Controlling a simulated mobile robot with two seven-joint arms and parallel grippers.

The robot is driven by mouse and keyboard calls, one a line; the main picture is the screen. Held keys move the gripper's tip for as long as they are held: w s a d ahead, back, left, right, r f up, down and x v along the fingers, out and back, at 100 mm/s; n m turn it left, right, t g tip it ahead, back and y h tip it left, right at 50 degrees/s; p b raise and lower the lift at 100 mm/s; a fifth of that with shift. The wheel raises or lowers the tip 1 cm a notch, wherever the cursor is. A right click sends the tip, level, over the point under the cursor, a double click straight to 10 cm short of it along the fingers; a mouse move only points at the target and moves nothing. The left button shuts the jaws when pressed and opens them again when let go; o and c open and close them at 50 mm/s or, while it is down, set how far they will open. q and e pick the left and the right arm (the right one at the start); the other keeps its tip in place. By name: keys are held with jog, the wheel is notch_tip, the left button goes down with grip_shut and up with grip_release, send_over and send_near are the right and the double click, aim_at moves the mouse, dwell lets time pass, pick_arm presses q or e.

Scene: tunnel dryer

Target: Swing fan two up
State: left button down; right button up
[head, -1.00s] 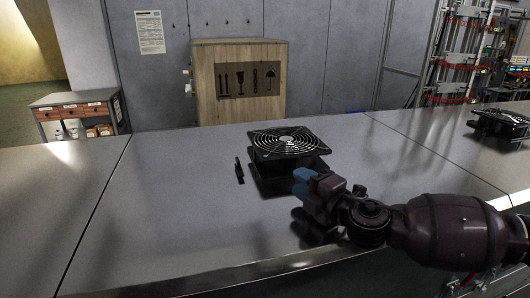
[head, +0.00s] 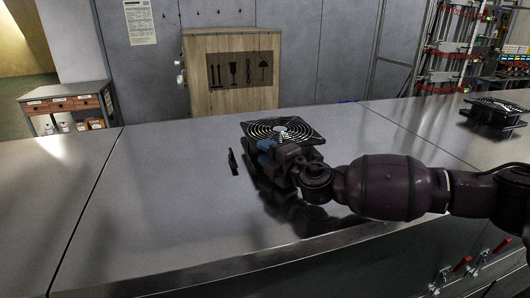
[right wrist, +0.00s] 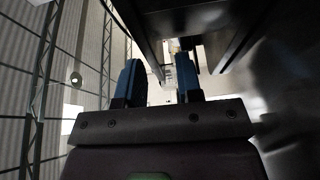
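A black fan (head: 284,131) with a round wire grille stands on the steel table, its grille facing up. A second black fan (head: 496,108) is at the far right; I cannot tell by label which is fan two. My right gripper (head: 266,146) is at the near side of the middle fan, its blue fingers just below the grille frame and hiding part of the fan body. In the right wrist view the fingers (right wrist: 159,80) are apart, with dark slabs of the fan (right wrist: 210,25) beyond them. Contact is unclear. My left gripper is not in view.
A small upright black part (head: 233,162) stands on the table left of the fan. The steel table (head: 150,180) is clear to the left. A wooden crate (head: 230,100) is behind the table; red-handled clamps (head: 462,264) are on its front at right.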

jog(key=shift+w+a, duration=0.15)
jog(key=shift+w, duration=0.1)
jog(key=shift+c, duration=0.3)
grip_shut()
jog(key=shift+r, duration=0.2)
